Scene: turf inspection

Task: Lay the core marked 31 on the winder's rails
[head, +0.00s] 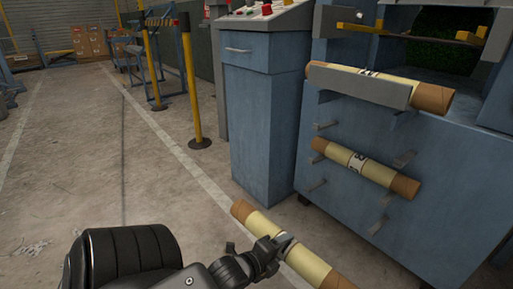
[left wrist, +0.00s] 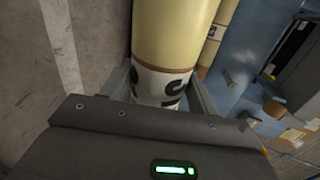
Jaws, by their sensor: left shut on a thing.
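My left gripper (head: 277,250) is shut around the middle of a pale yellow core (head: 309,264) with brown ends, held tilted in front of the blue machine. In the left wrist view the same core (left wrist: 173,35) has a white band with dark marks between the fingers; the number is partly hidden and I cannot read it. A second core (head: 385,79) lies in a grey trough on the machine, and a third (head: 376,172) rests on pegs below; their numbers are too small to read surely. I cannot tell which parts are the winder's rails. My right gripper is not in view.
Bare pegs (head: 378,226) stick out of the blue machine front (head: 447,170). A blue cabinet (head: 262,130) with a control panel (head: 262,14) stands left of it. A yellow post (head: 190,90) and barrier stand further left. The concrete floor at left is clear.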

